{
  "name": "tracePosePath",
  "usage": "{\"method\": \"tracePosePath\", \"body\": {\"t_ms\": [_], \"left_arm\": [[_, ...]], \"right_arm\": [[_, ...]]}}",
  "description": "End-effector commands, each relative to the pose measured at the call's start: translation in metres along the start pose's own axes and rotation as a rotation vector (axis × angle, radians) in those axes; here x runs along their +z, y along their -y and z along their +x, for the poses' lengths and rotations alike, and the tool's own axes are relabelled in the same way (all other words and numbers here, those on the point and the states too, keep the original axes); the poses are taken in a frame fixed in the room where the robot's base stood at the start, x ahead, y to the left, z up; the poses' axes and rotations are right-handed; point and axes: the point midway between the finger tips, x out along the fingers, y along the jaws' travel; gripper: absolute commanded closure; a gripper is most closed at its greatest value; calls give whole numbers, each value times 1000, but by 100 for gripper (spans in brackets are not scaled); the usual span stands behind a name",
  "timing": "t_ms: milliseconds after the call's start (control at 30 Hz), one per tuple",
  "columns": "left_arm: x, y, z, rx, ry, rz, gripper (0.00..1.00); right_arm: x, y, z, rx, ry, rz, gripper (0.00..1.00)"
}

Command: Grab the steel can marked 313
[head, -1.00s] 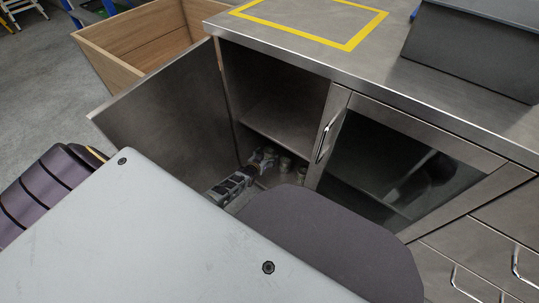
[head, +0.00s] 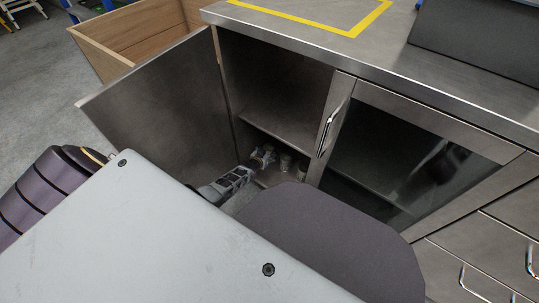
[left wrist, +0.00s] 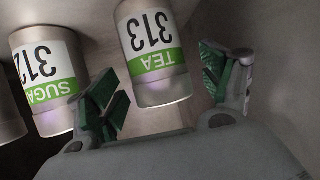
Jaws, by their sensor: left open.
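The steel can marked 313 (left wrist: 150,40), with a white and green TEA label, stands inside the cabinet and appears upside down in the left wrist view. My left gripper (left wrist: 163,82) is open, its green-padded fingers to either side of the can's near end; I see no finger touching it. In the head view my left gripper (head: 263,157) reaches into the lower compartment by the cans. Small cans (head: 285,162) show there, but their labels are too small to read. My right gripper is not in view.
A can marked 312 SUGAR (left wrist: 42,80) stands beside can 313, close to one finger. Another can is partly cut off at the left edge. The open cabinet door (head: 160,110) stands left of my arm, with a shelf (head: 285,130) above the gripper.

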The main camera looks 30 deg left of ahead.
Motion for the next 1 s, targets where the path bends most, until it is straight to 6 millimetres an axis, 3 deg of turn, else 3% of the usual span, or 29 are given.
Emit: {"method": "tracePosePath", "body": {"t_ms": [300, 867, 1000], "left_arm": [[0, 0, 14, 0, -1, 0, 20], [-1, 0, 15, 0, 0, 0, 20], [-1, 0, 15, 0, 0, 0, 38]], "right_arm": [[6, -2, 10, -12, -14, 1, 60], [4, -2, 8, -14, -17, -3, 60], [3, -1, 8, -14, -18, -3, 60]]}}
